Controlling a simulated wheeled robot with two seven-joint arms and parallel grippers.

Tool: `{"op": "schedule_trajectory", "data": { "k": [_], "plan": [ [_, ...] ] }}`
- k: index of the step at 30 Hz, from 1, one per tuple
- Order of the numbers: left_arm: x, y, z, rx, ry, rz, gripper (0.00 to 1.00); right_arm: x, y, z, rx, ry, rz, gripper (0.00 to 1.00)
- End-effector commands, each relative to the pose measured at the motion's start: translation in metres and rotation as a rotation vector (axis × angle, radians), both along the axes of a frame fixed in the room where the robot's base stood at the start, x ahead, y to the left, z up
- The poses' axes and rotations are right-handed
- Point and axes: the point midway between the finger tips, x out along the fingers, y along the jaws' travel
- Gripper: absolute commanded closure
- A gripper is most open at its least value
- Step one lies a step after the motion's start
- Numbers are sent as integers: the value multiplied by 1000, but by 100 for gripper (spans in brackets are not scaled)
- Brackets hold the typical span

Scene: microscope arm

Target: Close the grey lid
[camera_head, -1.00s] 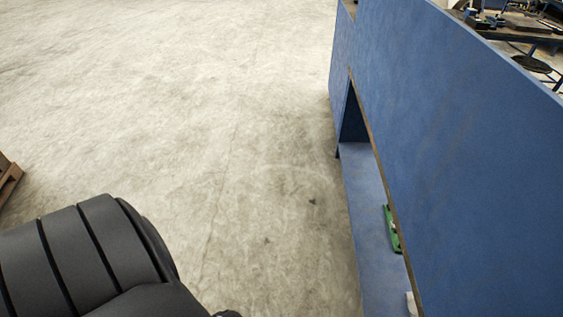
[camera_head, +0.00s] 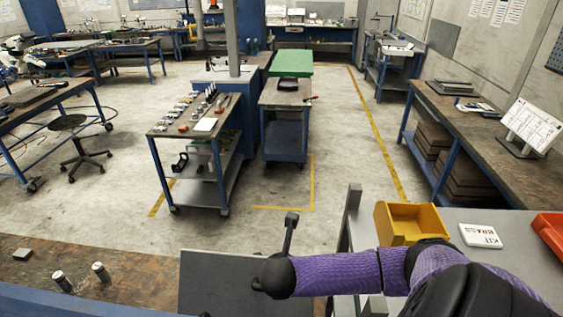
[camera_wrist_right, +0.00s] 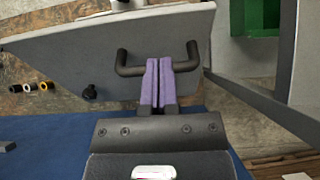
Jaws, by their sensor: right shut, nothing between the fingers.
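The grey lid (camera_wrist_right: 60,60) is a large tilted panel in the wrist view, with a black U-shaped handle (camera_wrist_right: 127,70). My right gripper (camera_wrist_right: 158,64) has purple fingers that are shut with nothing between them. The fingertips lie across the handle's bar, between its two ends; I cannot tell whether they touch it. In the head view, a dark grey panel (camera_head: 220,285), which looks like the lid, shows beside my purple-sleeved right arm. My right fingertips cannot be made out there. My left gripper is not in view.
A yellow bin (camera_head: 408,225), a white "KIT BRASS" card (camera_head: 480,235) and a red bin (camera_head: 552,232) are at the right. Metal cylinders (camera_head: 100,272) stand on the left bench (camera_head: 130,275). A cart (camera_head: 200,165) stands farther off on open floor.

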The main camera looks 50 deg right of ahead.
Motion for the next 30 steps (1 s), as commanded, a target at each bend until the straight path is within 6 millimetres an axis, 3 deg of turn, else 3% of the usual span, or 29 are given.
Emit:
{"op": "schedule_trajectory", "data": {
  "k": [6,10,26,30],
  "plan": [
    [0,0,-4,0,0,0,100,18,-23,-37,-1,0,-3,100],
    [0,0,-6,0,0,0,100,28,-35,-50,0,-1,-2,100],
    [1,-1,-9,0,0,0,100,36,-44,-59,2,0,0,100],
    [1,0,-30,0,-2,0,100,55,-46,-74,29,26,-8,100]
  ]
}}
